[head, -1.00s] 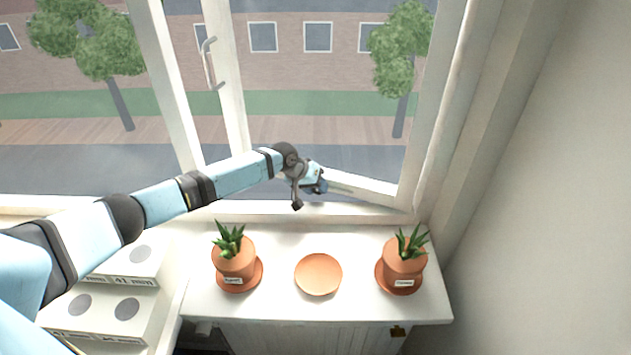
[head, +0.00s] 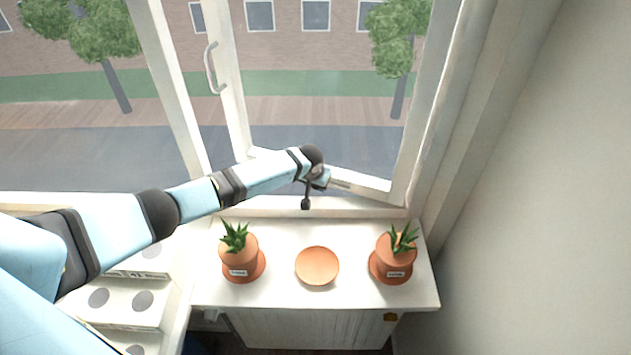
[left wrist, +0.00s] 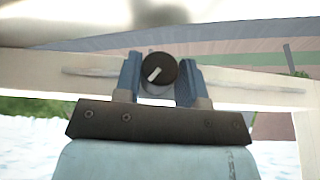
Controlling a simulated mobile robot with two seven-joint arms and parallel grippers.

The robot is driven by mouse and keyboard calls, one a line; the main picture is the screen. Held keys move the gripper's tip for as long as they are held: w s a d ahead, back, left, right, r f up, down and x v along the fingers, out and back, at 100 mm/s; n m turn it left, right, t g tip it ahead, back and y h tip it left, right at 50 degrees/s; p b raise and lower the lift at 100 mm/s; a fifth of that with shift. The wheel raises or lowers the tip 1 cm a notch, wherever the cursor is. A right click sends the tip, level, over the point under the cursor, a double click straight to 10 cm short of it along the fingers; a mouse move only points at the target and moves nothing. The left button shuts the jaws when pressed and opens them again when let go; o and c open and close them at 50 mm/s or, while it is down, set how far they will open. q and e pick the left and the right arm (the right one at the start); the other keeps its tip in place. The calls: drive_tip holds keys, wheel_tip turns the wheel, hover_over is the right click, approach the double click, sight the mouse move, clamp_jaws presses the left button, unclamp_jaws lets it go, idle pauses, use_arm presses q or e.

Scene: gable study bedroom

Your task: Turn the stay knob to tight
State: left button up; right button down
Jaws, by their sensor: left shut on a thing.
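The stay knob (left wrist: 159,71) is a dark round knob with a pale pointer mark, seen in the left wrist view on the pale window frame bar. The pointer slants from upper right to lower left. My left gripper (left wrist: 160,82) has its two blue fingers on either side of the knob, shut on it. In the head view my left gripper (head: 322,180) is at the lower rail of the open window sash, and my arm hides the knob there. My right gripper is in neither view.
Below the window a white sill (head: 290,299) holds a left potted plant (head: 239,251), an empty terracotta saucer (head: 317,266) and a right potted plant (head: 396,254). White boxes (head: 120,300) stand at lower left. The window handle (head: 212,68) is on the sash's left stile.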

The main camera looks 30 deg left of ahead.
use_arm(q)
drive_tip(key=o, duration=0.9)
drive_tip(key=b+v, duration=0.1)
drive_tip(key=v, duration=1.3)
drive_tip(key=shift+w, duration=0.1)
drive_tip(key=shift+f, duration=0.15)
